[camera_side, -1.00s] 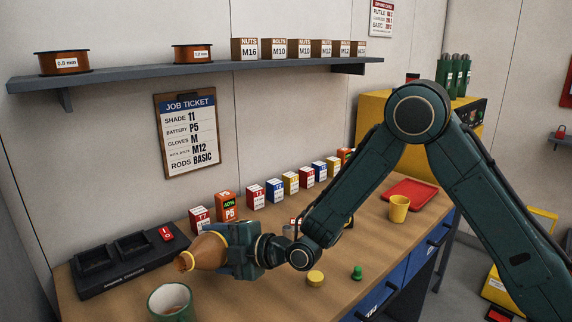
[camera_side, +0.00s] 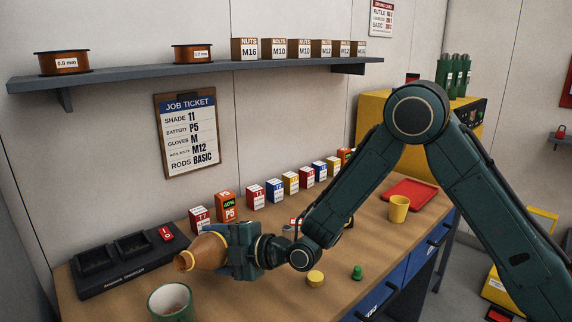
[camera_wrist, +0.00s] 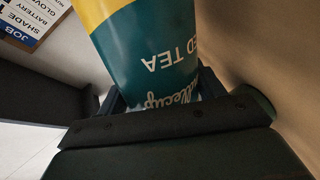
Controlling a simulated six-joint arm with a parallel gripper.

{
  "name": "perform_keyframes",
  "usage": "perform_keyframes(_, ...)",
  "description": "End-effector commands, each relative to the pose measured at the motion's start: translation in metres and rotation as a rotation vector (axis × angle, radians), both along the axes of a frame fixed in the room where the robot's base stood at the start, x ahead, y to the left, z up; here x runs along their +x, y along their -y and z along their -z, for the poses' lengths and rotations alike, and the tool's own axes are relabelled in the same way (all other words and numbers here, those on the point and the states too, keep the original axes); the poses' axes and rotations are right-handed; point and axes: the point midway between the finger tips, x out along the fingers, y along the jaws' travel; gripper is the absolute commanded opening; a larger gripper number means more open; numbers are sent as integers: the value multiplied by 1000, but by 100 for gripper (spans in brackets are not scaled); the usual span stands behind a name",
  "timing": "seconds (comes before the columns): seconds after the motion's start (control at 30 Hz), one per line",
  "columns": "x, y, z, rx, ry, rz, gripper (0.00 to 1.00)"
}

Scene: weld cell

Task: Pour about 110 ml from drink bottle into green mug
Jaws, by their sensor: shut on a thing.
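My gripper (camera_side: 236,249) is shut on the drink bottle (camera_side: 205,252), which lies nearly on its side with its open mouth pointing left. In the wrist view the bottle (camera_wrist: 150,55) shows a teal and yellow label with upside-down lettering that includes "TEA". The green mug (camera_side: 155,308) stands upright on the bench, below the bottle mouth and a little nearer the camera. A pale surface shows inside the mug; I cannot tell how much liquid is there. No stream between bottle and mug can be made out.
A black charger (camera_side: 124,262) sits behind and left of the mug. A row of small coloured boxes (camera_side: 256,197) runs along the wall. A yellow cap (camera_side: 315,278), a small green piece (camera_side: 357,272), a yellow cup (camera_side: 398,208) and a red tray (camera_side: 411,192) are to the right.

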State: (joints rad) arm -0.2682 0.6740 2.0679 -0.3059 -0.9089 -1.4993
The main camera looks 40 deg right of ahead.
Motion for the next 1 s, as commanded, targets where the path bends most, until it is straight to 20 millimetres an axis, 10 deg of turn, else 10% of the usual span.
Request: perform_keyframes(1.0,-10,-25,-29,665,-257,-7,31)
